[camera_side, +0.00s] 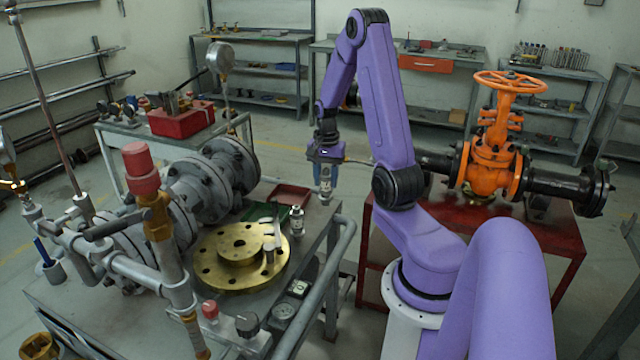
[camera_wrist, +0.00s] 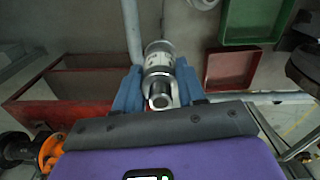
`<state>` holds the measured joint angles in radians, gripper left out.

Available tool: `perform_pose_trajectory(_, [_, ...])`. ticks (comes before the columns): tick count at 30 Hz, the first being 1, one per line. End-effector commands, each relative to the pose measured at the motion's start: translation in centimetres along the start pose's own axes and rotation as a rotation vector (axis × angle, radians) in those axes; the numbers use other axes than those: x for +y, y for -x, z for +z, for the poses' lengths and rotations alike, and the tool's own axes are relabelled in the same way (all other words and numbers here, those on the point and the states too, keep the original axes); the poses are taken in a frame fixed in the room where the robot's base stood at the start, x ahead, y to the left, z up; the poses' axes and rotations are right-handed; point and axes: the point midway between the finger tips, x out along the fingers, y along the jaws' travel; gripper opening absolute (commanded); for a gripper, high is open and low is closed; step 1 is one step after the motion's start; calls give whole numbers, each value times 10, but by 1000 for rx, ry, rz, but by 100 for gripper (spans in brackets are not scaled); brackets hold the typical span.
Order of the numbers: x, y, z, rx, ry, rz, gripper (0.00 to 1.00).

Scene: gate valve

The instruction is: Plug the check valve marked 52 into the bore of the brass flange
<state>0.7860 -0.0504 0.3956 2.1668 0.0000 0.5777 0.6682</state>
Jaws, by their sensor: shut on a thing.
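My gripper (camera_side: 325,172) is shut on a small silver cylindrical valve (camera_side: 326,187), held in the air to the right of the brass flange. In the wrist view the same valve (camera_wrist: 158,58) sits between the two blue fingers of my gripper (camera_wrist: 158,82). Its marking is too small to read. The brass flange (camera_side: 215,275) lies flat on the grey workbench, with a raised hub and a dark bore (camera_side: 239,243) at its centre. A second silver valve (camera_side: 296,222) stands upright on the bench, right of the flange. Its marking is also unreadable.
Grey pipework with a red-capped valve (camera_side: 141,170) stands left of the flange. A red tray (camera_side: 291,194) and a green tray (camera_wrist: 256,20) lie behind it.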

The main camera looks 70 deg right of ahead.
Motion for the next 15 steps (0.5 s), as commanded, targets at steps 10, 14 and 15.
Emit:
perform_pose_trajectory(10, [34, 25, 45, 2, 1, -1, 0])
perform_pose_trajectory(14, [41, 30, 54, 1, 1, -1, 0])
perform_pose_trajectory(15, [42, 31, 56, 1, 2, -1, 0])
